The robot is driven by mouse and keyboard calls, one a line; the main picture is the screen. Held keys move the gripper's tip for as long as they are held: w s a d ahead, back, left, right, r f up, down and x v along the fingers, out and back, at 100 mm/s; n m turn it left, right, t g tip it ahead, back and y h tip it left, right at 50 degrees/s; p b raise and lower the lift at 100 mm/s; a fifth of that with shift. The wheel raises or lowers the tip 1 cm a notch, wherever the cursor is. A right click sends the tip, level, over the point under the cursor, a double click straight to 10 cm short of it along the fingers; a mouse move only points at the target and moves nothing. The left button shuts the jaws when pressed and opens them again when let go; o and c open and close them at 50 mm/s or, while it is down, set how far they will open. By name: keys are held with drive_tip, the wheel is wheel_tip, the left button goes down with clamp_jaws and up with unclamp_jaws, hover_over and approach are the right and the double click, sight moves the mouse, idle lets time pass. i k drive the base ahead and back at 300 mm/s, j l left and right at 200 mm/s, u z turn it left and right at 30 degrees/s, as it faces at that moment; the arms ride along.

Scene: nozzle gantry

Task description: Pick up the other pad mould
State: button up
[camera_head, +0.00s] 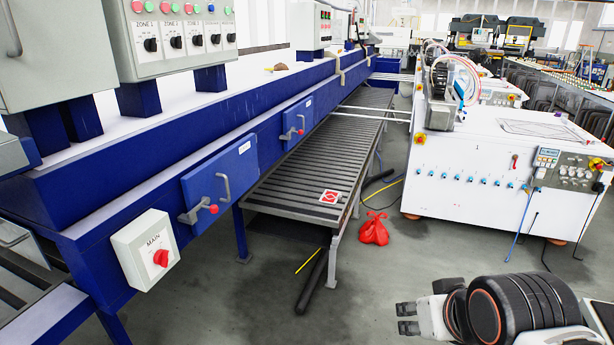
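I cannot make out a pad mould for certain in the head view. My gripper (406,318) is at the bottom right, over the grey floor and pointing left. Its two fingertips are apart with a small gap, and nothing shows between them. It is away from the roller conveyor and from the white cabinet.
A blue machine (150,175) fills the left. A red bag (374,229) lies on the floor. A white cabinet (470,195) stands at right. Floor between is mostly free.

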sight(329, 197)
drive_tip(key=i+j, duration=0.15)
drive_tip(key=i, duration=0.35)
drive_tip(key=i+j, duration=0.2)
drive_tip(key=i, duration=0.3)
drive_tip(key=i+j+z, duration=0.1)
drive_tip(key=i, duration=0.4)
drive_tip(key=i+j, duration=0.25)
drive_tip(key=i, duration=0.2)
drive_tip(key=i+j, duration=0.2)
drive_tip(key=i, duration=0.3)
drive_tip(key=i+j+z, duration=0.1)
drive_tip(key=i, duration=0.4)
drive_tip(key=i+j, duration=0.35)
drive_tip(key=i, duration=0.1)
